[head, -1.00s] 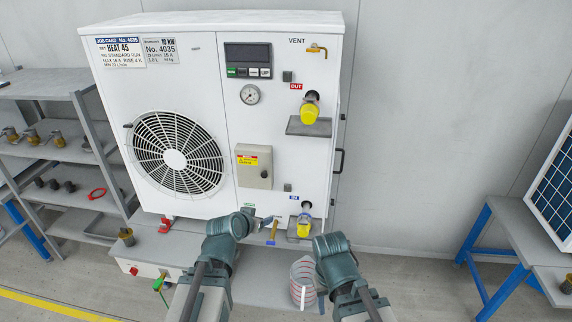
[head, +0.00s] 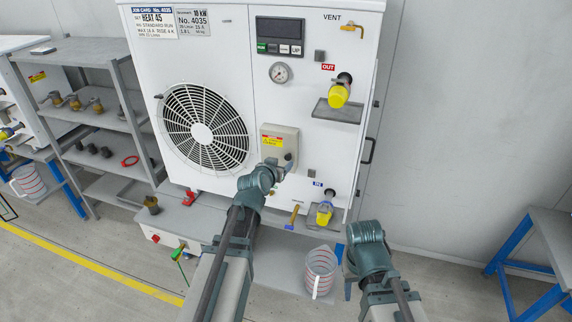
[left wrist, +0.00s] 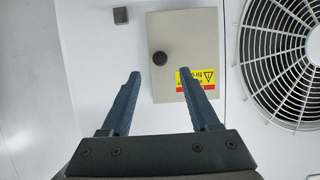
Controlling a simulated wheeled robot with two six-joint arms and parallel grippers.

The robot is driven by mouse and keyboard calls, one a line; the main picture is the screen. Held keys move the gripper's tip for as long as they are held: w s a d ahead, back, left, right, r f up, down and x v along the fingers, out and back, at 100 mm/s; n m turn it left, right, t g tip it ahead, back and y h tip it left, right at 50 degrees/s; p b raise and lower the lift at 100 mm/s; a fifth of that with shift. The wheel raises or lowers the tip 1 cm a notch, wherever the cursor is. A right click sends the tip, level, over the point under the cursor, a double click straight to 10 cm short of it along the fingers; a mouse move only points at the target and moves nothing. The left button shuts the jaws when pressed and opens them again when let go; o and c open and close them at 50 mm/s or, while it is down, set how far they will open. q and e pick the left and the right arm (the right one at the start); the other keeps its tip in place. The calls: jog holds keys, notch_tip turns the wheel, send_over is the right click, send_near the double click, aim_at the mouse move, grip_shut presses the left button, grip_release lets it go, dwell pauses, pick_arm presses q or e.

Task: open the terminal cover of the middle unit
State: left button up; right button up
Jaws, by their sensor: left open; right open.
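The terminal cover (head: 279,143) is a small grey-beige box door on the front of the white unit (head: 232,60), right of the fan. It has a yellow and red warning label and a dark round knob, and it looks closed. In the left wrist view the cover (left wrist: 185,30) shows upside down, with its knob (left wrist: 160,58) near its edge. My left gripper (head: 284,165) is at the cover's lower part; in the left wrist view its two fingers (left wrist: 168,78) are apart and empty, pointing at the cover. My right gripper (head: 350,285) is low, right of the jug, with nothing seen in it.
A fan grille (head: 203,132) is left of the cover. Yellow-capped ports stick out at the right, the OUT port (head: 339,95) above and the IN port (head: 324,213) below. A clear jug (head: 320,270) stands on the bench. Shelves (head: 105,130) stand at left.

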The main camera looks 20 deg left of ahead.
aim_at(287, 158)
pick_arm(q)
jog(key=b+x, duration=0.1)
jog(key=x, duration=0.5)
jog(key=shift+w+f+b, duration=0.15)
jog(key=shift+b, duration=0.25)
jog(key=shift+c, duration=0.4)
grip_shut()
dwell(0.7)
